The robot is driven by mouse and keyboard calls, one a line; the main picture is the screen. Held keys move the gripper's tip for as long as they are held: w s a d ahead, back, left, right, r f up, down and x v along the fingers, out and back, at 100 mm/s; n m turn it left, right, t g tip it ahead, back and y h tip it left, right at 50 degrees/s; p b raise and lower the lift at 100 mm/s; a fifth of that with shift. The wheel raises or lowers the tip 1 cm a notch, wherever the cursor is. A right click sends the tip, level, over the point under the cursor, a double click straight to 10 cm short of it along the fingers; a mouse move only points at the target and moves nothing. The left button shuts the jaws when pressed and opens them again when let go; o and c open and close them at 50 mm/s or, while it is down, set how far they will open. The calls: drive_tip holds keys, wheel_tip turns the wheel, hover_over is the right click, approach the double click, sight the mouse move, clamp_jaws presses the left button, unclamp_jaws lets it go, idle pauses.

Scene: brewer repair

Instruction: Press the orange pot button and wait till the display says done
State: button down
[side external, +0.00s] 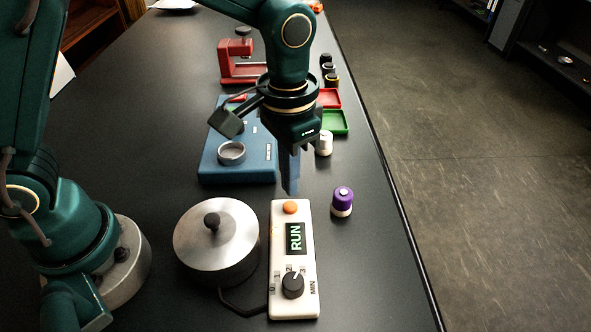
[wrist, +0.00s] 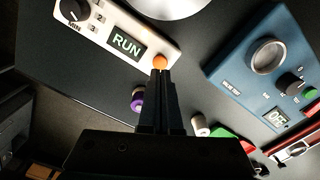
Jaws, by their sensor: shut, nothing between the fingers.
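The orange button (side external: 290,207) sits at the far end of a white control box (side external: 281,245). The box's display (side external: 295,238) reads RUN, and below it is a black dial (side external: 292,284) with a minute scale. In the wrist view the display (wrist: 128,45) also reads RUN. My gripper (side external: 291,192) is shut and empty, pointing down just behind the orange button in the side view. In the wrist view its fingertips (wrist: 160,72) are right at the button (wrist: 160,61); whether they touch it I cannot tell.
A lidded metal pot (side external: 216,240) stands left of the box, with a cable between them. A purple-topped cap (side external: 342,201) stands to the right. A blue unit (side external: 225,170), a white bottle (side external: 324,143), green (side external: 335,122) and red trays, and a red press (side external: 238,62) stand behind.

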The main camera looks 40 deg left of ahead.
sight(290, 206)
drive_tip(key=shift+r, duration=0.25)
drive_tip(key=shift+r, duration=3)
idle(4.8)
